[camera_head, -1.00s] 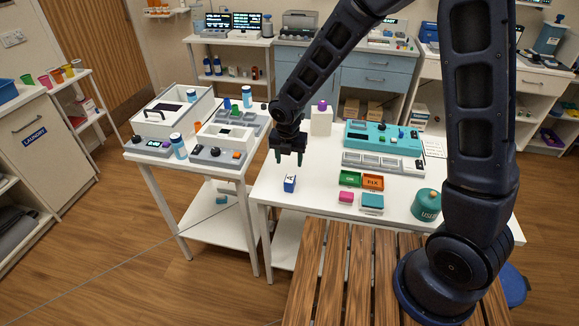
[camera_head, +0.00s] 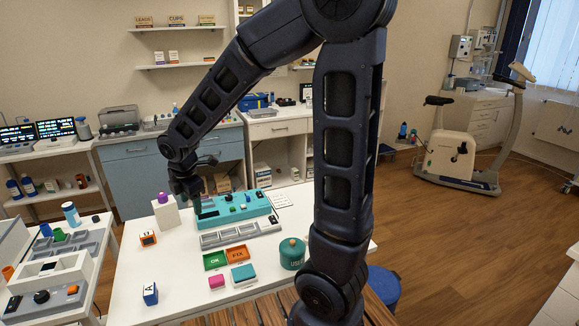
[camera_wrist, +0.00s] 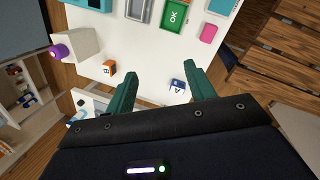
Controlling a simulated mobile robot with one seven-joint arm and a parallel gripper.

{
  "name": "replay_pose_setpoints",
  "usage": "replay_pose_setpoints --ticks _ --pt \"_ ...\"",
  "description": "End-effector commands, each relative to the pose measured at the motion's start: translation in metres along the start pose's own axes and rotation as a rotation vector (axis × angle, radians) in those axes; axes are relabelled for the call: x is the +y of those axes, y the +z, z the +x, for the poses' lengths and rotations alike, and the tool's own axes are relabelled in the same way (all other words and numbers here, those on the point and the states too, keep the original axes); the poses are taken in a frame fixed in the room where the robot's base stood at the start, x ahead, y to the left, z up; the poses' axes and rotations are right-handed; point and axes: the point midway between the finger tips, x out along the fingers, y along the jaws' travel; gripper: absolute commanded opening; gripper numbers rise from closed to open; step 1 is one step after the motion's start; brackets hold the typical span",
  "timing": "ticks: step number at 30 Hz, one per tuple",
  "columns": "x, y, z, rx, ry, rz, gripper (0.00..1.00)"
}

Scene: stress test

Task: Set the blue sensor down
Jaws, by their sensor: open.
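The blue sensor (camera_head: 150,293), a small blue block with a white face marked A, stands on the white table (camera_head: 125,275) near its front left. It also shows in the wrist view (camera_wrist: 177,86), beside the right fingertip, with nothing gripping it. My gripper (camera_head: 194,205) is raised above the table, near the white block with the purple top, and is away from the sensor in the head view. In the wrist view its two green fingers (camera_wrist: 163,75) are spread and hold nothing.
An orange block marked B (camera_head: 148,239) stands behind the sensor. The white block (camera_head: 166,216) and turquoise device (camera_head: 236,208) are at the back. Green (camera_head: 215,260) and orange (camera_head: 237,254) trays, a pink block (camera_head: 217,281) and a teal canister (camera_head: 291,253) stand to the right.

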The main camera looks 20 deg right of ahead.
Motion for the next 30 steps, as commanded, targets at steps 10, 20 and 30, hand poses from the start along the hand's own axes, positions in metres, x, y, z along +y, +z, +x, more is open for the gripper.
replay_pose_setpoints --ticks 10,20,30 --pt "-0.058 0.111 -0.071 -0.008 0.067 0.759 0.54" --pt "-0.138 0.172 -0.122 0.031 0.137 1.46 0.54" --pt "-0.203 0.192 -0.147 0.098 0.189 1.977 0.54"
